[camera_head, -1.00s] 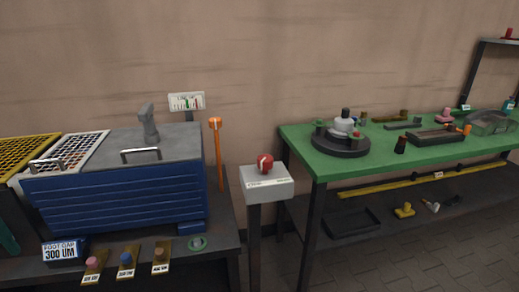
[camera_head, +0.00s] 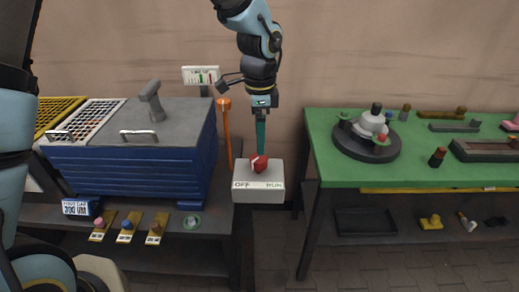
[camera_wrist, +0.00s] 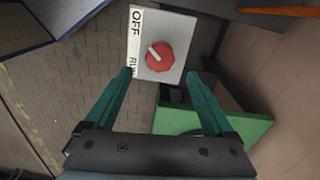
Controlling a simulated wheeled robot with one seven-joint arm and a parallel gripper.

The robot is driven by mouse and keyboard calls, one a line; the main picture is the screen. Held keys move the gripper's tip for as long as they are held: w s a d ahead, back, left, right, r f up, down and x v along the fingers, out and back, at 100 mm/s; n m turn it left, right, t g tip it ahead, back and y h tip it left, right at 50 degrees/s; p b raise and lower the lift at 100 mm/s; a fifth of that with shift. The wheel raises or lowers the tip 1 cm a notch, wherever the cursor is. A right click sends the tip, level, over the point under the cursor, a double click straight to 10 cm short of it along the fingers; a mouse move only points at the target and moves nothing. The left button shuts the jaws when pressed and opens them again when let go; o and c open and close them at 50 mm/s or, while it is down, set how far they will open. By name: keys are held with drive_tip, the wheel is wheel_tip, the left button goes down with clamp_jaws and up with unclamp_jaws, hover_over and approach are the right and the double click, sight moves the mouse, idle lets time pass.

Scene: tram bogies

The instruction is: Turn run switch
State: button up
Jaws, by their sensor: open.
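The run switch is a red knob (camera_head: 258,164) with a white pointer line, on top of a white box (camera_head: 243,192) labelled OFF at left and RUN at right. In the wrist view the knob (camera_wrist: 163,62) has its pointer toward the upper left, nearer OFF than RUN. My gripper (camera_head: 260,150) hangs above the box, pointing down at the knob. In the wrist view its two green fingers (camera_wrist: 161,74) are wide apart with nothing between them. Their tips lie either side of the knob's lower edge. I cannot tell whether they touch the box.
A blue bin (camera_head: 130,166) with a grey lid stands left of the box. An orange post (camera_head: 227,135) and a small gauge panel (camera_head: 200,76) are behind it. A green table (camera_head: 335,180) holding a round fixture (camera_head: 367,140) is to the right.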

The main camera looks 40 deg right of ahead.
sight(259, 162)
wheel_tip(259, 162, down, 6)
drive_tip(key=shift+a+p, duration=0.1)
drive_tip(key=shift+p, duration=0.45)
drive_tip(key=c, duration=1.4)
